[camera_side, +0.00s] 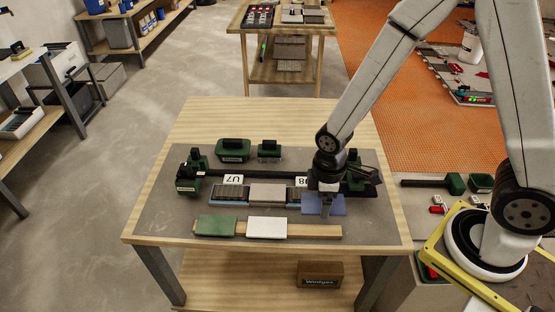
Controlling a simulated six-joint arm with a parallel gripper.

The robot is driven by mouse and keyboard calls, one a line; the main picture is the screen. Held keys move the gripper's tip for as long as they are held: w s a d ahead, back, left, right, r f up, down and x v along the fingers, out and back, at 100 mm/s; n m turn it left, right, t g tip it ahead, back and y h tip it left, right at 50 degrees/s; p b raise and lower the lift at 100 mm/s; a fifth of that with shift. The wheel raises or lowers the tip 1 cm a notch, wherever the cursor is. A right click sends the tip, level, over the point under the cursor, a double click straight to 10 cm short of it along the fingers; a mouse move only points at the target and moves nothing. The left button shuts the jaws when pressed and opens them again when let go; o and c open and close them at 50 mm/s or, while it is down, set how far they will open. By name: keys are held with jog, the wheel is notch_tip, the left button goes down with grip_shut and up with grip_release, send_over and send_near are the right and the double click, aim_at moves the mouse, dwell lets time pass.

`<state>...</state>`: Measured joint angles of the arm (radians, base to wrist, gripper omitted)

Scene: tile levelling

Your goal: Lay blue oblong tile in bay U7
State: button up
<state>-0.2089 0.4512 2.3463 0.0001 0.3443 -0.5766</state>
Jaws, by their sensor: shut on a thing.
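My gripper (326,207) points down at the right part of the work table, shut on the blue oblong tile (338,208). The tile is at the front right of the row of bays, and the gripper covers part of it. I cannot tell whether the tile touches anything below. Bay U7 (230,192) is at the left of the row, under a white U7 label (234,179). It shows a dark ridged bed with no tile on it. A grey tile (267,195) lies just right of it.
A green tile (216,225) and a white tile (267,227) lie on a wooden strip (314,231) in front. Dark green-based tools (233,150) stand behind the bays.

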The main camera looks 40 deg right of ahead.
jog(key=shift+w, duration=0.1)
send_over(230, 191)
dwell(1.0)
jog(key=shift+f, duration=0.2)
jog(key=shift+f, duration=3.65)
jog(key=shift+f, duration=0.65)
jog(key=o, duration=0.6)
